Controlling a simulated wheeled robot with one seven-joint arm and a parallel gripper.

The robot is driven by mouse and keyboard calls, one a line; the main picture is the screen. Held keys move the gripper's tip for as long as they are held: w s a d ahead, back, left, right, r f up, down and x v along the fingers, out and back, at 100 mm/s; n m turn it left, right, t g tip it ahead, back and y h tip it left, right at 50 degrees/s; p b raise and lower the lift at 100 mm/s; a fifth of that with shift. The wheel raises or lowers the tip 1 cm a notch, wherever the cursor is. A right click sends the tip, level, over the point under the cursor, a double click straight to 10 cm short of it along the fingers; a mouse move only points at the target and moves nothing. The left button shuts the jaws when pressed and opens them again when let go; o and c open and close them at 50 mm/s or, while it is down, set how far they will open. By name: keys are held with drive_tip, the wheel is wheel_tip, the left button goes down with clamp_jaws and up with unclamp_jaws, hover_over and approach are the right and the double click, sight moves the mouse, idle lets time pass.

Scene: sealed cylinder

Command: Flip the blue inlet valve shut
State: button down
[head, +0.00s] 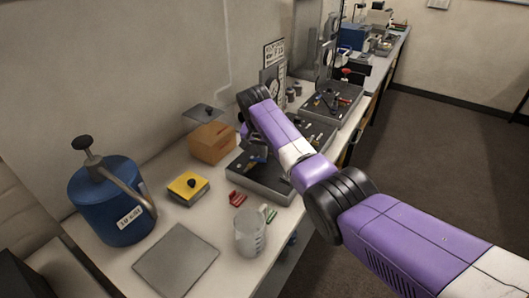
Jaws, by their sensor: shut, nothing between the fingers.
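My gripper (251,150) points down at the end of my purple and white arm, over the near dark grey tray (272,191). It looks shut and empty, though its fingertips are small and partly covered by my arm. A small blue piece (259,158) shows just under the gripper at the tray. It may be the blue inlet valve, but I cannot make out its handle position or whether the gripper touches it. My forearm hides part of the tray and whatever stands behind it.
A blue canister (112,205) with a pump handle stands at left. A cardboard box (212,143), yellow-topped block (188,187), red clip (237,198), clear beaker (249,234) and grey mat (176,258) are on the bench. A second tool tray (331,101) lies farther back.

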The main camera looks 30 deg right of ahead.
drive_tip(key=shift+s+a+m, duration=0.1)
drive_tip(key=shift+s+m, duration=0.05)
drive_tip(key=shift+m, duration=0.35)
drive_tip(key=shift+w+a+b, duration=0.55)
drive_tip(key=shift+w+b, duration=0.05)
drive_tip(key=shift+b, duration=0.15)
drive_tip(key=v, duration=0.7)
drive_tip(key=shift+r+b, duration=0.35)
drive_tip(key=shift+b, duration=0.05)
drive_tip(key=shift+a, duration=0.1)
